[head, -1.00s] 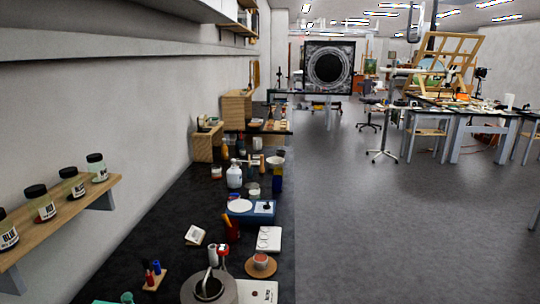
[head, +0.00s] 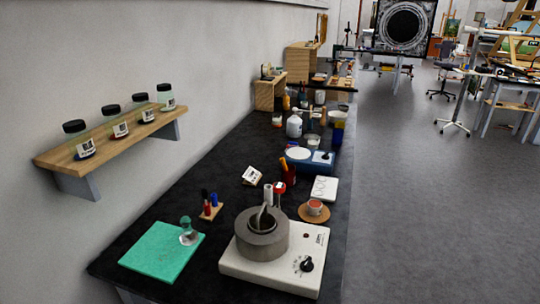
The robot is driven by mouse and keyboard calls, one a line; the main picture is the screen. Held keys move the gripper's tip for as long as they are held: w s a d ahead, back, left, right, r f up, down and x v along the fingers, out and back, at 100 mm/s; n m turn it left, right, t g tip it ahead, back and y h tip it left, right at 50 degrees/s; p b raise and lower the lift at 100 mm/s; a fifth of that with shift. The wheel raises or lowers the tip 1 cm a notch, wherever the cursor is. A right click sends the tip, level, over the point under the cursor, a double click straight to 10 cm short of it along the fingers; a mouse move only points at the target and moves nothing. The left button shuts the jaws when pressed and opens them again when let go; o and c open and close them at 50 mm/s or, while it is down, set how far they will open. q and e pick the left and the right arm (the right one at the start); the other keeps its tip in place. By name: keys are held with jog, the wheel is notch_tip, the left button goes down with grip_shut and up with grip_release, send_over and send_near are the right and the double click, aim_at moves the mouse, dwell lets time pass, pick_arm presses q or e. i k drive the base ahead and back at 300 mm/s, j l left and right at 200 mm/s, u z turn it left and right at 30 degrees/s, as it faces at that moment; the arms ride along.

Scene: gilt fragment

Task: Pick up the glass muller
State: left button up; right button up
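A glass muller (head: 188,236), clear at its base with a greenish rounded knob on top, stands upright near the right edge of a green mat (head: 150,256). The mat lies at the near left of the black bench top. Nothing visibly covers the muller. Neither of my grippers shows in the head view.
A white hot plate (head: 303,277) with a grey pot (head: 262,247) stands right of the mat. Behind are a small rack of coloured bottles (head: 210,205), a cup on a saucer (head: 314,208) and a blue device (head: 310,163). A wall shelf (head: 100,142) holds several jars.

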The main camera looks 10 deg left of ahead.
aim_at(189, 235)
jog(key=u, duration=1.3)
jog(key=i, duration=0.05)
